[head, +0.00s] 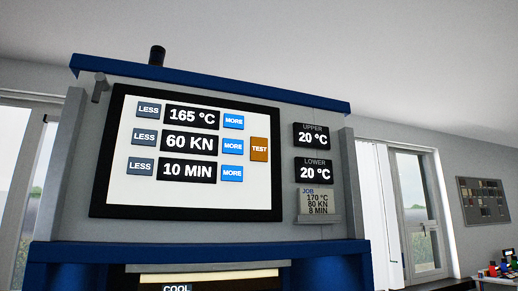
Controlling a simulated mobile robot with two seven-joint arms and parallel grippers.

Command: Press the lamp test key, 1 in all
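The orange-brown TEST key (259,149) is on the right side of the lit white touch panel (200,198), beside the blue MORE keys. The panel reads 165 °C, 60 KN and 10 MIN, each row with a grey LESS key (149,110) on the left and a blue MORE key (233,121) on the right. A dark lamp-like cylinder (157,55) stands on the press's blue top and looks unlit. Neither of my grippers shows in the head view.
Right of the panel, displays read UPPER 20 °C (311,137) and LOWER 20 °C (314,171). A job card (318,202) below them reads 170 °C, 80 KN, 8 MIN. A COOL label (177,288) shows at the bottom. Small coloured items (500,269) sit at far right.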

